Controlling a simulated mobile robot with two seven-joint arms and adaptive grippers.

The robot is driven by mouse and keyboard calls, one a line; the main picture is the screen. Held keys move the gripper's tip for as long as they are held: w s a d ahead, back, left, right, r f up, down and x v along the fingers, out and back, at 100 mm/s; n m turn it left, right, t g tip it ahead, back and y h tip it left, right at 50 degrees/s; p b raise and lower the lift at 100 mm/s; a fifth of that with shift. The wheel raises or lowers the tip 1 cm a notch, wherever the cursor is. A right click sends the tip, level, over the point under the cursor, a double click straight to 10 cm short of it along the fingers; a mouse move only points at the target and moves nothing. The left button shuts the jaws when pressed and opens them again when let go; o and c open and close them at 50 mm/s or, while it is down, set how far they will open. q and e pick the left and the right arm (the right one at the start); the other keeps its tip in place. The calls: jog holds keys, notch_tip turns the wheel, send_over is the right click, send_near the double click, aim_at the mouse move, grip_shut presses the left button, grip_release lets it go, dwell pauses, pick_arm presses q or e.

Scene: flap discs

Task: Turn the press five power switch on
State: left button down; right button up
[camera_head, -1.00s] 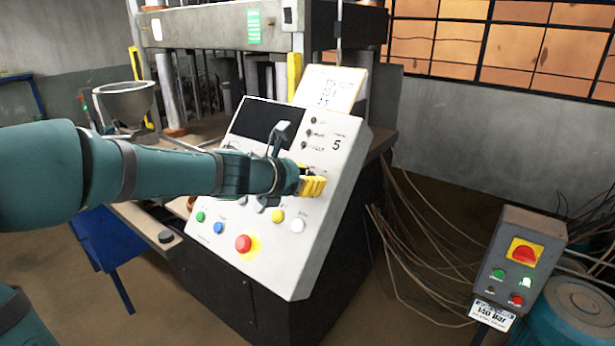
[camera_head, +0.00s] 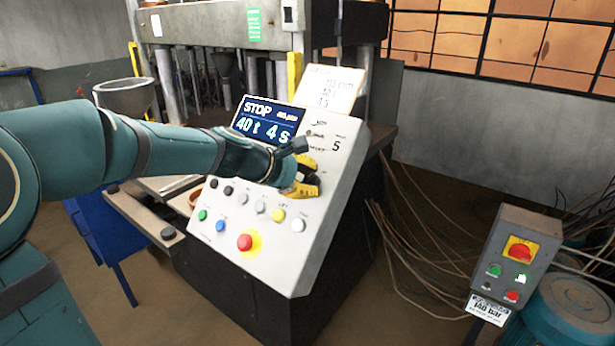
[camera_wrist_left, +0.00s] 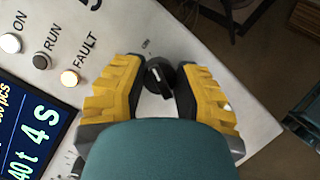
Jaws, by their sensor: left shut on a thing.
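The press five control panel (camera_head: 322,220) is a tilted white face marked 5. Its screen (camera_head: 268,120) is lit and reads STOP, 40 t, 4 s; part of the screen shows in the left wrist view (camera_wrist_left: 28,135). The power switch is a black rotary knob (camera_wrist_left: 160,76) with a white pointer line. My left gripper (camera_head: 308,188) has its yellow fingers on both sides of the knob, shut on it, as the left wrist view (camera_wrist_left: 158,82) shows. My right gripper is not in view.
Several coloured buttons and a red emergency stop (camera_head: 244,242) sit low on the panel, below my left gripper. A paper card (camera_head: 330,88) stands on top of the panel. A grey control box (camera_head: 515,262) with a red switch stands at right, with loose cables between.

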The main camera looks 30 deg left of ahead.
pick_arm(q)
jog(key=shift+m, duration=0.5)
jog(key=c, duration=0.6)
grip_release()
jog(key=shift+w+d, duration=0.1)
jog(key=shift+r, duration=0.1)
jog(key=v, duration=1.2)
jog(key=shift+w, duration=0.1)
